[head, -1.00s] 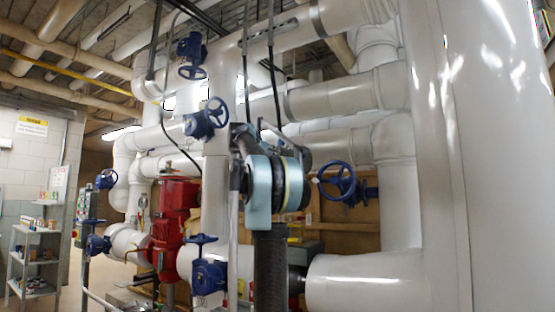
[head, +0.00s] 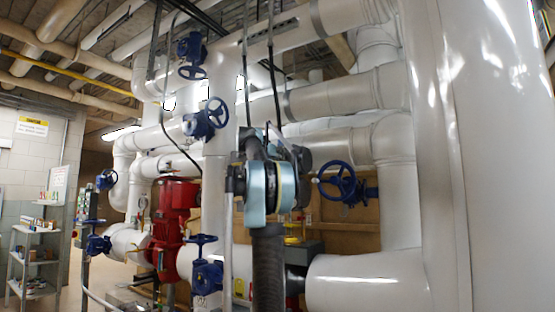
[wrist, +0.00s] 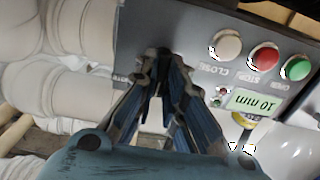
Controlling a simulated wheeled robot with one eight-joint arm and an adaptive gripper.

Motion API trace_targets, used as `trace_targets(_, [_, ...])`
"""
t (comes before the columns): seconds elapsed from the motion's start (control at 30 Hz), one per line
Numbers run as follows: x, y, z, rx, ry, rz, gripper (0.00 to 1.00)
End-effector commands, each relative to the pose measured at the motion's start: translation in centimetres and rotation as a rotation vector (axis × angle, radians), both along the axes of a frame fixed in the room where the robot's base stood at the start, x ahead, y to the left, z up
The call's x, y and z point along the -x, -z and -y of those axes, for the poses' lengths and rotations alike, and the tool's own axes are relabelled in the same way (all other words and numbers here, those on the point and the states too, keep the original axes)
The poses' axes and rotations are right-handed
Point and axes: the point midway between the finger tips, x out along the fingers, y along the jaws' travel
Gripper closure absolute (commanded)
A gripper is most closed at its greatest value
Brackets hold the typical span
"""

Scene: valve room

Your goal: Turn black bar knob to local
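A grey control panel (wrist: 195,25) fills the upper middle of the wrist view, with its lettering upside down. My gripper (wrist: 165,62) points at the panel's left part, its two fingers converging with their tips close together. Something dark is at the fingertips; I cannot tell whether it is the black bar knob or finger parts, nor whether the fingers touch it. No knob pointer or position mark is readable. In the head view my own arm hides the gripper.
White (wrist: 228,43), red (wrist: 264,57) and green (wrist: 296,68) buttons sit right of my fingers, near a lit green display (wrist: 253,102). White pipes crowd the panel's left. In the head view, a blue handwheel (head: 343,184) is right of my arm, and a red pump (head: 172,225) left.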

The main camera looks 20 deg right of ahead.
Motion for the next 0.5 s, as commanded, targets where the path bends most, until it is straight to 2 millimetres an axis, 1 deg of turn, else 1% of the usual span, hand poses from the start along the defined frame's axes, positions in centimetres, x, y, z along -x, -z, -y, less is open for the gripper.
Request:
trace_targets(0.3, [-0.15,-0.02,-0.18,0.008,-0.005,-0.008,1.0])
trace_targets(0.5, [-0.22,-0.02,-0.24,0.049,-0.006,-0.061,1.0])
